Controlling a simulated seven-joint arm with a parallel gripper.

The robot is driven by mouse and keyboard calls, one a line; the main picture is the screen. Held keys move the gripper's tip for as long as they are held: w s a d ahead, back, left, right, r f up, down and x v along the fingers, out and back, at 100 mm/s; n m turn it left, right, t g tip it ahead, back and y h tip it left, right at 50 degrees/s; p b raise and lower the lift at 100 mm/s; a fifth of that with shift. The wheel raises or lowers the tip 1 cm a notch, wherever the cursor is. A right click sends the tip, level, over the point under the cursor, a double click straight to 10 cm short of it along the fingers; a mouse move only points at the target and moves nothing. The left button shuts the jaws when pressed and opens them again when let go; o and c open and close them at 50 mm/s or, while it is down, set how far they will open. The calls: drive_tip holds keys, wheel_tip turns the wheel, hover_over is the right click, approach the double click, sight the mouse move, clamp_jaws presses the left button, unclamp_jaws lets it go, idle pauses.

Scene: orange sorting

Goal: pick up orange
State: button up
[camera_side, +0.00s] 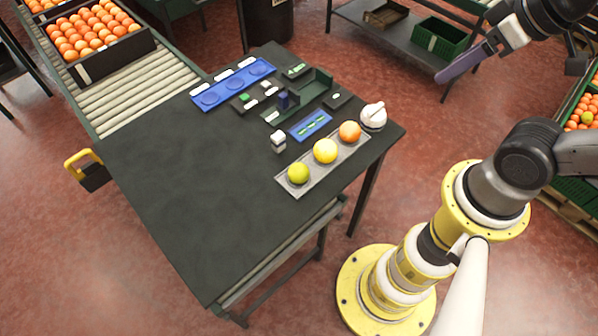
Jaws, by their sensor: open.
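An orange fruit (350,131) sits at the right end of a narrow grey tray (294,187) near the right edge of the dark table (180,200). More oranges fill a crate (100,65) on the roller conveyor at the upper left.
A white rounded device (373,116) stands right beside the orange. A small white block (278,142), a blue tray (311,125), dark green holders (318,83) and a long blue plate (233,84) occupy the table's back. The table's front left is clear.

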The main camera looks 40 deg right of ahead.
idle(0.3)
drive_tip(key=n, duration=0.8)
hover_over(301, 170)
drive_tip(key=s, duration=0.6)
wheel_tip(301, 170, down, 18)
drive_tip(key=f, duration=0.1)
drive_tip(key=shift+y, duration=0.4)
drive_tip(key=shift+d+x, duration=0.15)
drive_tip(key=shift+x, duration=2.05)
drive_tip(key=shift+d+x, duration=0.15)
drive_tip(key=shift+x, duration=2.1)
drive_tip(key=shift+d+x, duration=0.15)
drive_tip(key=shift+x, duration=2.05)
